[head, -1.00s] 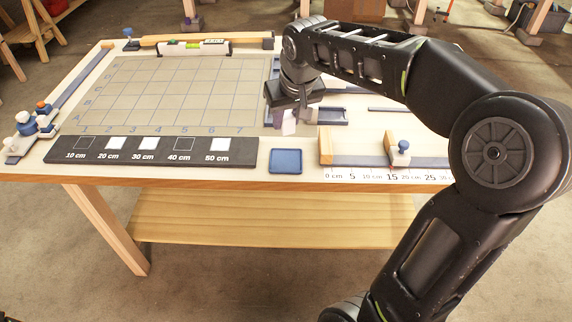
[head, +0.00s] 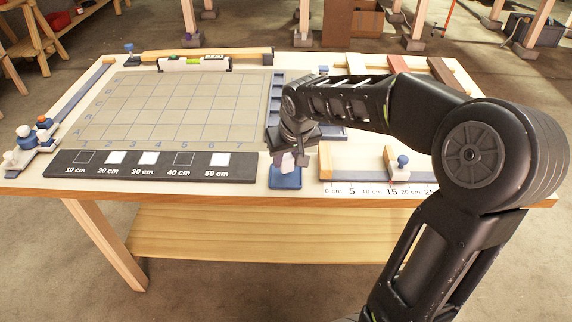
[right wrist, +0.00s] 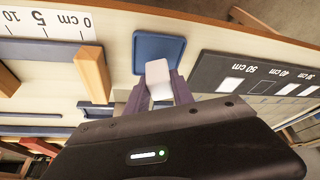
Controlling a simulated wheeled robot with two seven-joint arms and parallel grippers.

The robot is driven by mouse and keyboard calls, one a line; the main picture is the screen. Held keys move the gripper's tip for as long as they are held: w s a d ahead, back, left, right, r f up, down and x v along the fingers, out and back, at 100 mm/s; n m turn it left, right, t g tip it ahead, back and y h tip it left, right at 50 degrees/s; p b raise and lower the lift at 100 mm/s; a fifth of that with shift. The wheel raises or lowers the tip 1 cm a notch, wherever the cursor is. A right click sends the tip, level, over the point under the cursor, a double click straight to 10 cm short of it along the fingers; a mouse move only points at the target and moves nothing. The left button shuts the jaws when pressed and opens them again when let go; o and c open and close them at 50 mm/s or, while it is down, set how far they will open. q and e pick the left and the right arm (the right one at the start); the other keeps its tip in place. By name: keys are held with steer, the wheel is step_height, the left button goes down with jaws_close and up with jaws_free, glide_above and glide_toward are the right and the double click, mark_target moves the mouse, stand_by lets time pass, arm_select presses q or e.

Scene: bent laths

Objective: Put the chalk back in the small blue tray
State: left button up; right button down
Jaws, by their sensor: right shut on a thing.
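The small blue tray (head: 285,181) lies flat on the table near its front edge, to the right of the dark strip with the cm labels. My right gripper (head: 289,160) is over the back part of the tray and is shut on the pale chalk (head: 288,163). In the right wrist view the white chalk (right wrist: 158,76) sits between the fingertips (right wrist: 158,90), and its end overlaps the near edge of the blue tray (right wrist: 158,47). I cannot tell whether the chalk touches the tray. My left gripper is not in view.
A board with a grid (head: 170,105) covers the table's left half, with the labelled black strip (head: 150,166) in front. A wooden block (head: 326,161) and a ruler strip (head: 350,189) lie right of the tray. A spirit level (head: 195,64) is at the back.

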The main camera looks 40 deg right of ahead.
mark_target(286, 167)
steer(key=shift+f, duration=1.35)
steer(key=shift+f+b, duration=0.25)
steer(key=shift+b, duration=0.05)
steer(key=c, duration=1.1)
jaws_free()
steer(key=shift+r, duration=0.15)
steer(key=shift+r, duration=0.1)
steer(key=shift+r+p, duration=0.2)
steer(key=shift+p, duration=0.1)
steer(key=v, duration=1.1)
steer(key=shift+s+r, duration=0.2)
steer(key=shift+r, duration=0.15)
